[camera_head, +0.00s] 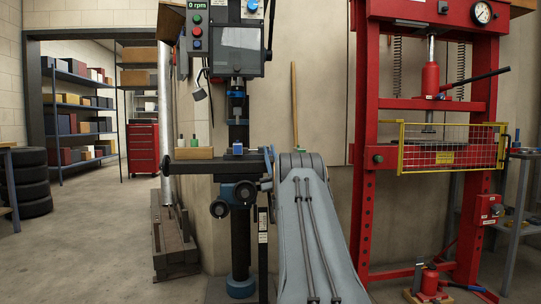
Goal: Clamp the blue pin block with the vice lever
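A small blue block (237,147), which looks like the pin block, sits on the dark work table (215,166) of the drill press, below the spindle. Its pin and the vice jaws are too small to make out. A thin dark bar (269,163) stands at the table's right end, beside my arm; I cannot tell whether it is the vice lever. My grey arm link rises at the lower middle and covers the area right of the table. My gripper does not show in this view.
The drill press head (238,45) hangs above the table. A wooden block (194,154) and small green-topped bottles (194,140) are at the table's left. A red press (430,120) with a yellow mesh guard (447,147) stands right. Open floor (95,240) lies left.

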